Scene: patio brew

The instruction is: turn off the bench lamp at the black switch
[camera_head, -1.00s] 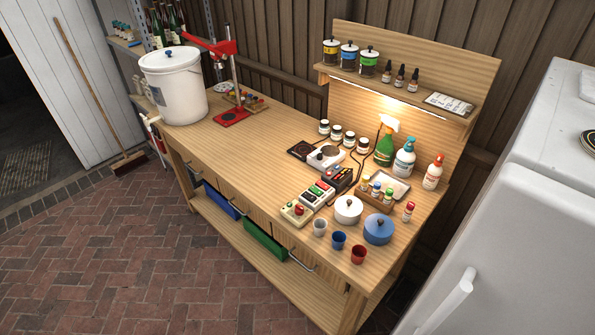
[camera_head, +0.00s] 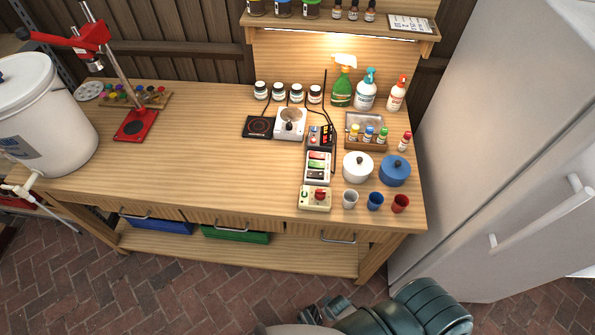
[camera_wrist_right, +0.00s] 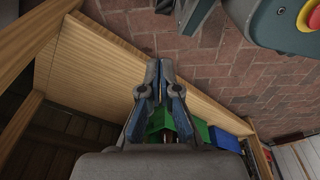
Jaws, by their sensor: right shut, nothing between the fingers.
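The bench lamp (camera_head: 350,37) is a lit strip under the shelf, glowing on the back panel. A pale switch box (camera_head: 306,168) stands on the right half of the bench with green, red and dark rockers. The dark one, which looks like the black switch (camera_head: 316,175), is nearest the front; its tilt is too small to tell. My right arm is low in front of the bench in the head view, well away from the switch box. My right gripper (camera_wrist_right: 160,70) is shut and empty in the wrist view. My left gripper is not in view.
A box with a red knob (camera_head: 316,198) stands in front of the switch box, a dark button unit (camera_head: 320,137) behind it. White pot (camera_head: 357,166), blue pot (camera_head: 395,171) and small cups (camera_head: 375,201) stand to the right. The bench middle-left is clear. A fridge (camera_head: 480,150) stands right.

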